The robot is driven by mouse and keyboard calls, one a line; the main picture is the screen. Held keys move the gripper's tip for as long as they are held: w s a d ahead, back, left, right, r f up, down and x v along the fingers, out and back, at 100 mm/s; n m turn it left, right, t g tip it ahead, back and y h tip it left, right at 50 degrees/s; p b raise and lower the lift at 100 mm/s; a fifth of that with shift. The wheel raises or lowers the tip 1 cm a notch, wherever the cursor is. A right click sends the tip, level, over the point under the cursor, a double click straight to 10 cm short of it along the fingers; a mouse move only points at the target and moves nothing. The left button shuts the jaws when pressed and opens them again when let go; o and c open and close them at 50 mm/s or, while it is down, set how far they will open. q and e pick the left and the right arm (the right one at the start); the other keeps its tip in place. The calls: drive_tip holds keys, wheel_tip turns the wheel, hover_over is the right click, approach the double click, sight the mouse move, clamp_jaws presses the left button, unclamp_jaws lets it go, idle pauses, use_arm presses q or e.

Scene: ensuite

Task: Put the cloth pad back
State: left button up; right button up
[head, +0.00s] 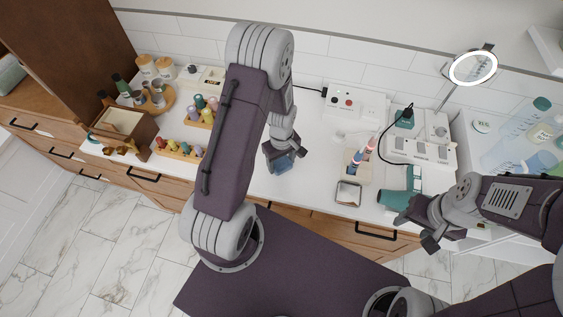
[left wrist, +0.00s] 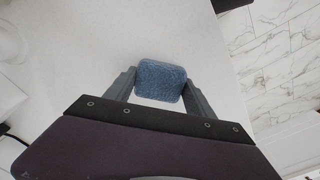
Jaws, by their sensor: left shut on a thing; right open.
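The cloth pad (left wrist: 161,80) is blue and roughly square with rounded corners. In the left wrist view it sits between the two fingers of my left gripper (left wrist: 158,88), which is shut on it. In the head view the pad (head: 284,163) shows partly below my left gripper (head: 286,158), over the white counter (head: 312,180); whether it touches the counter I cannot tell. My right gripper (head: 418,226) is open and empty at the counter's front edge, near the teal hair dryer (head: 394,199). A small open square tray (head: 348,193) stands on the counter to the right of the pad.
A holder with brushes (head: 358,160) stands behind the tray. A white socket box (head: 352,104) and a ring-light mirror (head: 473,68) are further back. Bottle racks (head: 179,150) and a wooden box (head: 124,125) stand left. The counter between the left arm and the tray is clear.

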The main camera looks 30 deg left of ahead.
sight(281, 162)
use_arm(q)
drive_tip(key=shift+w+a+f, duration=0.1)
drive_tip(key=shift+f, duration=0.25)
drive_tip(key=o, duration=1.2)
wheel_tip(281, 162, up, 12)
drive_tip(key=s+d+r+m, duration=0.1)
drive_tip(key=s+m, duration=0.1)
drive_tip(key=m, duration=0.1)
drive_tip(key=s+d+r+m, duration=0.1)
drive_tip(key=s+d+m, duration=0.1)
drive_tip(key=s+m, duration=0.1)
drive_tip(key=s+d+r+m+t, duration=0.1)
drive_tip(key=s+m, duration=0.2)
drive_tip(key=m, duration=0.2)
drive_tip(key=shift+s+d, duration=0.15)
drive_tip(key=shift+d, duration=0.25)
drive_tip(key=shift+s, duration=0.1)
